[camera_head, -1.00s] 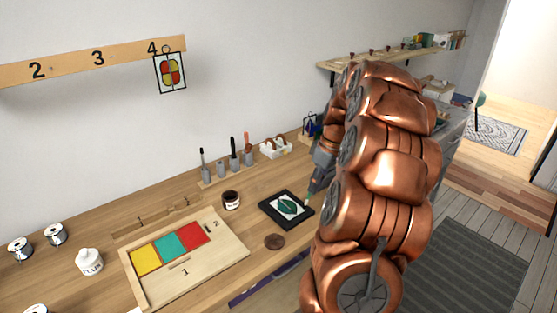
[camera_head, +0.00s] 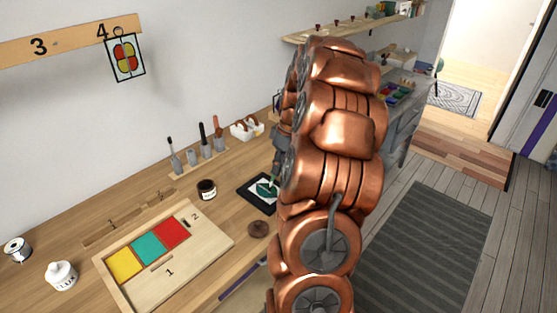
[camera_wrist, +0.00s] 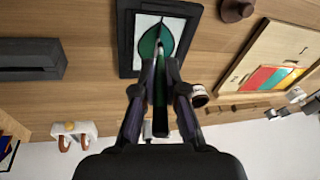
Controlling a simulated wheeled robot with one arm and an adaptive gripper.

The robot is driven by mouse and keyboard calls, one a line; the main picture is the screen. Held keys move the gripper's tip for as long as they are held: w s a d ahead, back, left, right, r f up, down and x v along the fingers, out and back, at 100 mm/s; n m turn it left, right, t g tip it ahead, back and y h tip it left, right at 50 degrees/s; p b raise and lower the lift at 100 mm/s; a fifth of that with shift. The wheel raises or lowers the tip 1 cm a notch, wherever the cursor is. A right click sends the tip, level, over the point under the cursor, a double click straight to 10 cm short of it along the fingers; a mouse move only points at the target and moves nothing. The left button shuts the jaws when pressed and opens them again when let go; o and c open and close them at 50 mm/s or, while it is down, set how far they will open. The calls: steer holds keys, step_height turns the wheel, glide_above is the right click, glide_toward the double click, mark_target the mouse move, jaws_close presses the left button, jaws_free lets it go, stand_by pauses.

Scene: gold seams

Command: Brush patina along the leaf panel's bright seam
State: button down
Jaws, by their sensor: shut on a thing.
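The leaf panel (camera_head: 246,190) lies flat on the bench, a dark-framed pane with a green leaf; my arm hides its right side in the head view. In the wrist view the panel (camera_wrist: 127,45) is straight ahead, the leaf split by a seam line. My gripper (camera_wrist: 161,70) is shut on a slim brush (camera_wrist: 160,112) with a dark and green handle. The brush points at the leaf; whether its tip touches the seam I cannot tell. In the head view a green part of the brush (camera_head: 273,184) shows over the panel. A dark labelled jar (camera_head: 206,189) stands left of the panel.
A round brown lid (camera_head: 258,229) lies in front of the panel. A wooden board with coloured panes (camera_head: 190,264) is to the left. A tool rack (camera_head: 190,167) and a white holder (camera_head: 246,130) stand behind, near the wall.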

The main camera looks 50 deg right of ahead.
steer(key=shift+w+d+f, duration=0.1)
steer(key=shift+w+f, duration=0.05)
steer(key=shift+w, duration=2.4)
steer(key=shift+s+b, duration=0.1)
steer(key=shift+b, duration=0.35)
steer(key=shift+f+b, duration=0.4)
steer(key=shift+b, duration=0.2)
stand_by(1.5)
steer(key=shift+s+r+b, duration=0.15)
steer(key=shift+s+b, duration=0.3)
steer(key=shift+s, duration=0.2)
steer(key=shift+s+b, duration=1.15)
steer(key=shift+s, duration=0.3)
stand_by(0.8)
